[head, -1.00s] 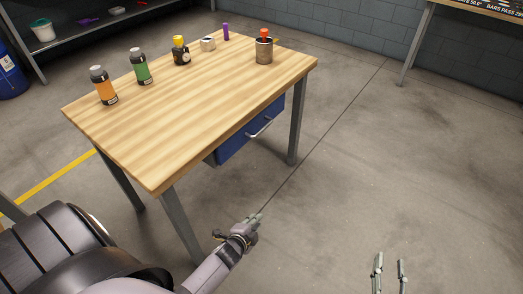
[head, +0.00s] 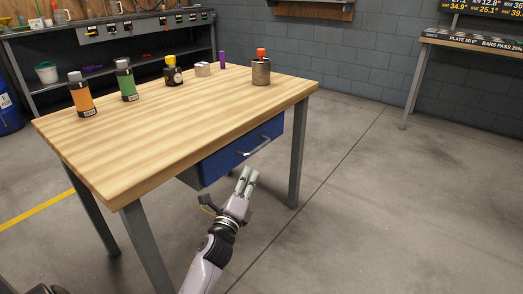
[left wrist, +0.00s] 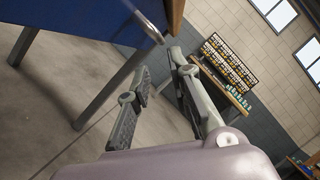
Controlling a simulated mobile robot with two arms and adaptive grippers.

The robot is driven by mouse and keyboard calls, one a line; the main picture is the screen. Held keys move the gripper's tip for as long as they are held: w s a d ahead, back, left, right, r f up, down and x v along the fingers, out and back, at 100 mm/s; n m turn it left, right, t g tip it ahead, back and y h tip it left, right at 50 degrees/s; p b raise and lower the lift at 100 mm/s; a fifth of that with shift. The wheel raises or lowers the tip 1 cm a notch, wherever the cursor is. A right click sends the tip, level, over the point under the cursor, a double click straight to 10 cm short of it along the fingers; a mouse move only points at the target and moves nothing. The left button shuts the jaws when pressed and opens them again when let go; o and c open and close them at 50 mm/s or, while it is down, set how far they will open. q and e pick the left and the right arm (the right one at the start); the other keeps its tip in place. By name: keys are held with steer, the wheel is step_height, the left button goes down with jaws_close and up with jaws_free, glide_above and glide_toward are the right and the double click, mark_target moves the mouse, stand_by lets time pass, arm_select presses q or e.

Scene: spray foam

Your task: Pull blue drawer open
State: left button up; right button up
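The blue drawer (head: 222,163) sits under the front edge of the wooden table (head: 165,125) and looks shut. Its silver bar handle (head: 254,146) faces out. My left gripper (head: 247,178) is below and in front of the handle, pointing up toward it, empty and apart from it. In the left wrist view, the blue drawer front (left wrist: 75,18) fills the upper left, with the handle (left wrist: 149,27) beyond the fingertips. The two fingers of the left gripper (left wrist: 158,75) are spread with nothing between them. My right gripper is not in view.
On the tabletop stand an orange bottle (head: 82,97), a green bottle (head: 126,82), a dark yellow-topped jar (head: 173,74) and a metal can (head: 261,72). A grey table leg (head: 297,155) stands right of the drawer. The floor (head: 400,210) to the right is clear.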

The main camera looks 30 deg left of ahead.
mark_target(262, 144)
arm_select(q)
steer(key=b+x, duration=0.2)
steer(key=x, duration=1.1)
steer(key=shift+w+a+f+b, duration=0.1)
steer(key=shift+w+b, duration=0.1)
steer(key=shift+b, duration=0.2)
steer(key=shift+w+a, duration=0.15)
steer(key=shift+w, duration=0.4)
steer(key=shift+c, duration=0.5)
jaws_close()
